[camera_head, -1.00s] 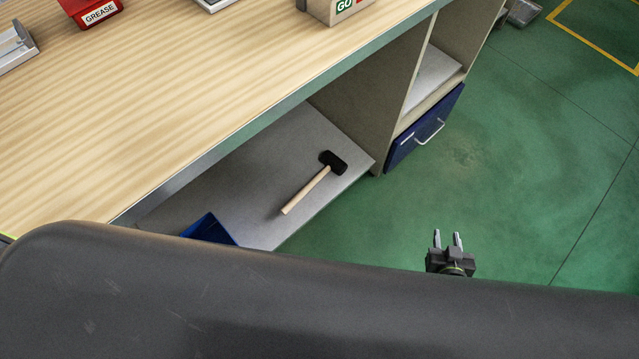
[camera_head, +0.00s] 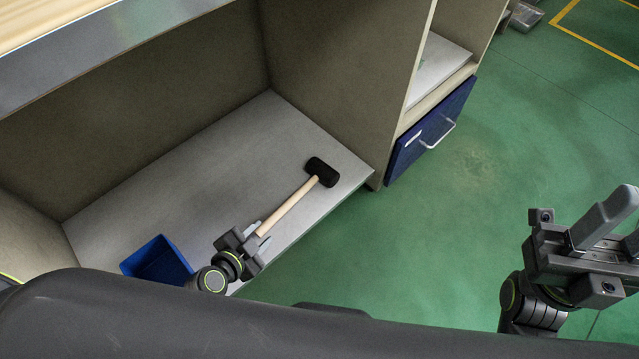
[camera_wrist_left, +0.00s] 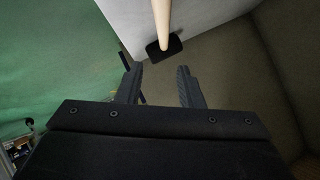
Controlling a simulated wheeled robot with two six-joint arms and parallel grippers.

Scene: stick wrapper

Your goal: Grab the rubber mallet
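The rubber mallet, with a black head (camera_head: 322,172) and pale wooden handle (camera_head: 287,207), lies on the grey lower shelf. My left gripper (camera_head: 259,236) is open at the near end of the handle; whether it touches is unclear. In the left wrist view its fingers (camera_wrist_left: 160,86) are apart with nothing between them. The mallet's black head (camera_wrist_left: 164,49) and part of the handle (camera_wrist_left: 161,18) show beyond the fingertips. My right gripper (camera_head: 618,222) is at the right edge, away from the mallet, its fingers apart and partly cut off by the picture edge.
A blue bin (camera_head: 157,262) stands on the shelf (camera_head: 200,185), left of my left gripper. The workbench top edge (camera_head: 110,40) overhangs at upper left. A side panel (camera_head: 345,80) and a blue drawer (camera_head: 432,130) are to the right. Green floor (camera_head: 470,220) is open in front.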

